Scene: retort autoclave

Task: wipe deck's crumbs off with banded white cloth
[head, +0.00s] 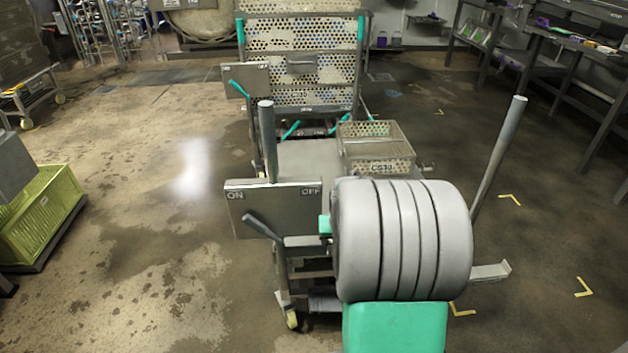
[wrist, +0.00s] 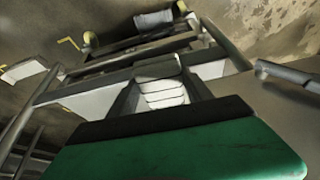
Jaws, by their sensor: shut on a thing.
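In the wrist view my gripper (wrist: 161,88) is shut on a small white banded piece, the cloth (wrist: 166,98), seen between the dark fingers past my green gripper body. The cloth is partly hidden. In the head view my grey ribbed arm hides the gripper and cloth. The deck (head: 308,158) is the flat grey surface of the cart, in front of the tall perforated basket and beyond the near ON/OFF panel. I cannot make out crumbs on it. Part of the deck is hidden. I cannot tell whether the cloth touches anything.
A small perforated basket (head: 375,146) stands at the deck's right. A tall perforated basket (head: 300,55) stands behind. An ON/OFF panel (head: 285,208) and upright posts (head: 268,140) flank the near end. A yellow-green crate (head: 40,215) is at left. Floor is open left of the cart.

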